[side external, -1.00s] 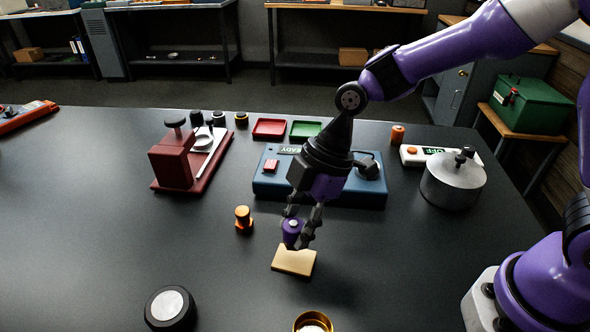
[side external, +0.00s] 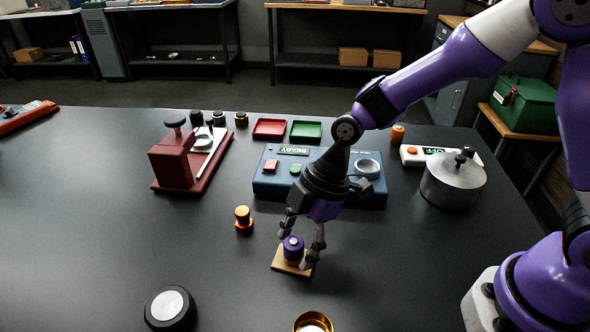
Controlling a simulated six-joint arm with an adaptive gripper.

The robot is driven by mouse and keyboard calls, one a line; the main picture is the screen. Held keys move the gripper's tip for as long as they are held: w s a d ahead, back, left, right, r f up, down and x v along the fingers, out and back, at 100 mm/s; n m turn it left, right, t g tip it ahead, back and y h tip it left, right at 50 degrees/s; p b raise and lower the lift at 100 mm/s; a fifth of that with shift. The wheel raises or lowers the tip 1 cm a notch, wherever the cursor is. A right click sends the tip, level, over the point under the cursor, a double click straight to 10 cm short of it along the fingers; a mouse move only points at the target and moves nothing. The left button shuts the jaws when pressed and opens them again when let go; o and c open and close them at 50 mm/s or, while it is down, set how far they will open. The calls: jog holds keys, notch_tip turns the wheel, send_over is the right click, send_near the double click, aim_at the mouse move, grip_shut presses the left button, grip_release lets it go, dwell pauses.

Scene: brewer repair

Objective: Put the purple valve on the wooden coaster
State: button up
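The purple valve (side external: 293,249) stands upright on the wooden coaster (side external: 283,267), near the front middle of the table. It has a small pale spot on its top. My gripper (side external: 297,254) points down over the coaster with its fingers spread, one on each side of the valve. There appears to be a gap between the fingers and the valve. The coaster is partly hidden by the valve and the right finger.
An orange-topped valve (side external: 243,217) stands left of the coaster. A blue tester box (side external: 265,187) lies behind my gripper. A round black puck (side external: 170,307) and a brass cup (side external: 313,322) are at the front. A metal pot (side external: 452,183) stands right.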

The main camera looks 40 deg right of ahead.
jog(key=w+v, duration=0.1)
jog(key=v, duration=1.1)
jog(key=s+d+r+m+t+h, duration=0.2)
jog(key=s+d+m, duration=0.2)
jog(key=d+m, duration=0.2)
jog(key=s+d+r+m+t+h, duration=0.2)
jog(key=s+d+m, duration=0.3)
jog(key=m, duration=0.5)
jog(key=shift+d+m+t+h, duration=0.3)
jog(key=shift+d+m+t, duration=0.15)
jog(key=shift+d, duration=0.25)
